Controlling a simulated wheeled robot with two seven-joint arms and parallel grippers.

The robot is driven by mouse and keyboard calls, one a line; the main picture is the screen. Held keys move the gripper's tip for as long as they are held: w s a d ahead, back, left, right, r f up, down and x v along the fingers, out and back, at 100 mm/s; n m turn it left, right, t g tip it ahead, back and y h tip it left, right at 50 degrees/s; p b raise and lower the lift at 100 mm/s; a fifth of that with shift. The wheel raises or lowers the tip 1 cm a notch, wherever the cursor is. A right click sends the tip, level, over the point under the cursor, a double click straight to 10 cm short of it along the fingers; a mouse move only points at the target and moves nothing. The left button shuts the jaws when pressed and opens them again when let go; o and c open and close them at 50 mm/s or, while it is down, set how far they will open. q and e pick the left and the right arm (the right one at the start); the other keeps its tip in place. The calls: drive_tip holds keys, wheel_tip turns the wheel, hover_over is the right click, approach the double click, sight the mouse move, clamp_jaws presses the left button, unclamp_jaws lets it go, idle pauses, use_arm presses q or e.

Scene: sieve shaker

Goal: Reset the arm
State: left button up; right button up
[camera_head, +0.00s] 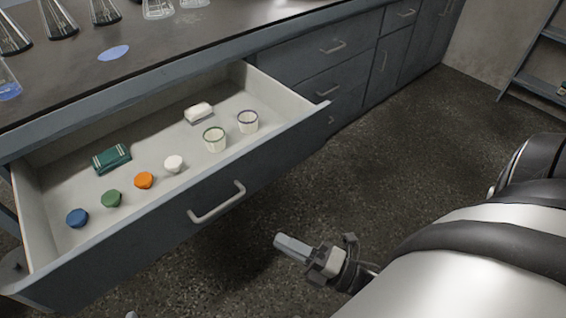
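My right arm (460,265) comes in from the lower right. Its gripper (291,246) hangs over the dark floor, in front of and apart from the open drawer's front. The fingers overlap in this view, so I cannot tell whether they are open or shut. I see nothing held in it. My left gripper is not clearly in view.
An open drawer (235,175) with a metal handle (217,203) juts from the bench. It holds coloured caps (144,180), two cups (214,139), a green box (111,158) and a white block (199,112). Flasks (58,20) stand on the benchtop (165,45).

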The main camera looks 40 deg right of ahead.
use_arm(q)
drive_tip(key=shift+a, duration=0.1)
idle(0.4)
